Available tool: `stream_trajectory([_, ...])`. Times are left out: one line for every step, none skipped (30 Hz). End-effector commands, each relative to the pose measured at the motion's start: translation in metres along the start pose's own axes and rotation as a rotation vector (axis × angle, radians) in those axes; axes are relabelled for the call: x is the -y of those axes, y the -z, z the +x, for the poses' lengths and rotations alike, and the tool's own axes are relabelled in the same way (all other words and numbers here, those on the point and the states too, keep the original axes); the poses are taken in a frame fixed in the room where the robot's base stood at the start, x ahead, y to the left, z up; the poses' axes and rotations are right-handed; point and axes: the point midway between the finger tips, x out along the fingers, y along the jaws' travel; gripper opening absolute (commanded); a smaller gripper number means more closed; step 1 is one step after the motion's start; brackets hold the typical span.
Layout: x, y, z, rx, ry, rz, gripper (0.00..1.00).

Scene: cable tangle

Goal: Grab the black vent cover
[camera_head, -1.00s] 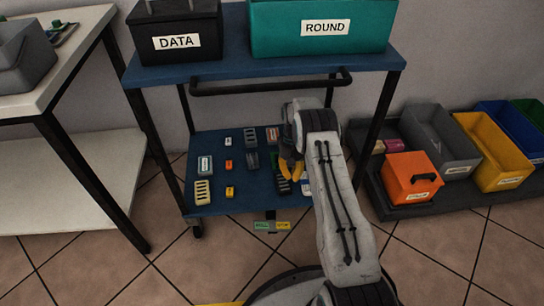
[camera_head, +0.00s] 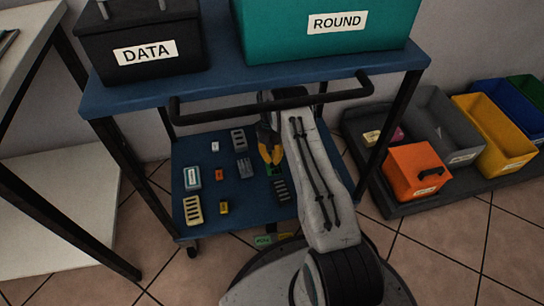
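The black vent cover (camera_head: 282,190) is a small dark slatted piece. It lies on the right part of the cart's blue lower shelf (camera_head: 215,160), close beside my forearm. My gripper (camera_head: 271,157) has yellow fingertips and is over the same shelf, a little behind and left of the black vent cover in the picture. The two fingertips look spread apart, with nothing seen between them. How high the gripper is above the shelf is hard to tell.
Other slatted pieces are near: a grey one (camera_head: 238,140), a darker grey one (camera_head: 243,168) and a cream one (camera_head: 193,210). The cart's black handle bar (camera_head: 230,113) and top shelf overhang the lower shelf. Right is a floor tray with an orange box (camera_head: 415,172).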

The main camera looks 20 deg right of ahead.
Motion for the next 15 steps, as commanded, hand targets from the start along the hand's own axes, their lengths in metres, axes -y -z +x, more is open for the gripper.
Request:
stream_trajectory([0.000, 0.000, 0.012, 0.002, 0.000, 0.000, 0.00])
stream_trajectory([0.000, 0.000, 0.017, 0.002, 0.000, 0.000, 0.00])
stream_trajectory([0.000, 0.000, 0.023, 0.003, 0.000, 0.000, 0.00])
stream_trajectory([0.000, 0.000, 0.027, 0.002, 0.000, 0.000, 0.00])
stream_trajectory([0.000, 0.000, 0.031, 0.001, 0.000, 0.000, 0.00])
stream_trajectory([0.000, 0.000, 0.036, 0.001, 0.000, 0.000, 0.00])
stream_trajectory([0.000, 0.000, 0.040, 0.001, 0.000, 0.000, 0.00])
stream_trajectory([0.000, 0.000, 0.043, 0.001, 0.000, 0.000, 0.00])
stream_trajectory([0.000, 0.000, 0.048, 0.000, 0.000, 0.000, 0.00])
stream_trajectory([0.000, 0.000, 0.051, 0.001, 0.000, 0.000, 0.00])
stream_trajectory([0.000, 0.000, 0.054, 0.001, 0.000, 0.000, 0.00])
stream_trajectory([0.000, 0.000, 0.057, 0.002, 0.000, 0.000, 0.00])
stream_trajectory([0.000, 0.000, 0.059, 0.001, 0.000, 0.000, 0.00])
stream_trajectory([0.000, 0.000, 0.061, 0.000, 0.000, 0.000, 0.00])
stream_trajectory([0.000, 0.000, 0.063, 0.000, 0.000, 0.000, 0.00])
